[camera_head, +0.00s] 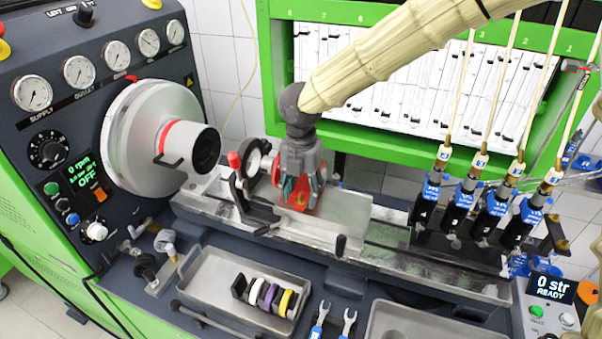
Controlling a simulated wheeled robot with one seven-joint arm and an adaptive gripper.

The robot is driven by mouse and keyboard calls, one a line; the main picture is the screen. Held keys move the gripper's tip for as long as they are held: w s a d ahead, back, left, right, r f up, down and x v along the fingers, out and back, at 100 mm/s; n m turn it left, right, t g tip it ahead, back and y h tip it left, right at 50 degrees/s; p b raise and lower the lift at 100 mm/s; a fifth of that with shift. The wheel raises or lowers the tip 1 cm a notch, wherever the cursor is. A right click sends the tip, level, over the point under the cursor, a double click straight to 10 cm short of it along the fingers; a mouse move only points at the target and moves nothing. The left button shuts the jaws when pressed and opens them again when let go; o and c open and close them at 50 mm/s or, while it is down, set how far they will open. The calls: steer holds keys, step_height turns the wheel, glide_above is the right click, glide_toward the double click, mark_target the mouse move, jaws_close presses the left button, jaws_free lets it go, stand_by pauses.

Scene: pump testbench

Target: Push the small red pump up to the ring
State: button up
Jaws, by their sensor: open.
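The small red pump (299,196) sits on the bench's metal bed, mostly hidden behind my gripper. My gripper (300,190) points down over the pump, with its fingers on either side of it; it is open, and I cannot tell whether the fingers touch the pump. A dark ring (254,160) stands upright just left of the pump, close to it.
A red-tipped lever (235,170) stands left of the pump. A tray (215,275) with several coloured rings lies in front, beside two wrenches (333,322). Several hosed injectors (480,205) stand at right. The bed (400,245) right of the pump is partly clear.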

mark_target(301, 201)
steer(key=shift+s+f, duration=0.4)
steer(key=shift+f, duration=0.35)
steer(key=shift+w+f+p, duration=0.3)
steer(key=shift+f, duration=0.5)
steer(key=shift+s, duration=0.1)
steer(key=shift+s, duration=0.1)
jaws_close()
